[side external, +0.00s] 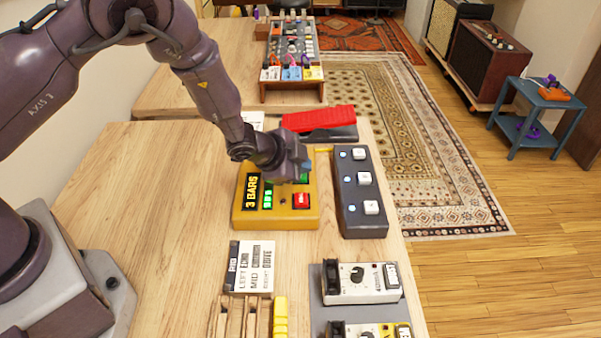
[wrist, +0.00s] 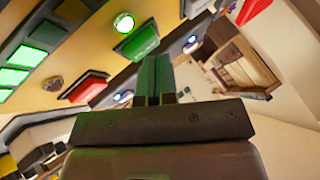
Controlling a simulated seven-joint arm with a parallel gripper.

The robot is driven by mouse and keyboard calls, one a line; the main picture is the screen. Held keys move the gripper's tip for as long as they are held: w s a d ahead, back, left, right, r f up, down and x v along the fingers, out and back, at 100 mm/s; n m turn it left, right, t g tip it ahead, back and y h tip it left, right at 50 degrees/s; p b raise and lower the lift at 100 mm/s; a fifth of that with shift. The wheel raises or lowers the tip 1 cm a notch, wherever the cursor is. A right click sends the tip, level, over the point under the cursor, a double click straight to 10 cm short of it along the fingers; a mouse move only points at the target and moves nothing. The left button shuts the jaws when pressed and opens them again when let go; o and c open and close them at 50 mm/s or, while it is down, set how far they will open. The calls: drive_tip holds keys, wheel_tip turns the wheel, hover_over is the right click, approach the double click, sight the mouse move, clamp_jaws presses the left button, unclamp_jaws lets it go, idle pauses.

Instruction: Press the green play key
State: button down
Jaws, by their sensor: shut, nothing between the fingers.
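The yellow looper box (side external: 262,222) sits on the wooden table, with a "3 BARS" display, a column of lit green blocks and a red key (side external: 302,200). The green play key (side external: 304,178) shows only in part behind my gripper (side external: 307,167), which is over the far right of the box. In the wrist view the green key (wrist: 138,40) is just left of and above the tips of my shut, empty gripper (wrist: 155,62). The red key (wrist: 84,87) is farther left. I cannot tell whether the tips touch the box or the green key.
A dark pedal box (side external: 360,208) with several white keys stands close on the right. A red pedal (side external: 320,119) lies behind. Label cards (side external: 250,268) and a small white box (side external: 361,282) are nearer the camera. The table left of the yellow box is clear.

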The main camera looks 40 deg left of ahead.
drive_tip(key=shift+r, duration=0.55)
drive_tip(key=shift+r, duration=2.5)
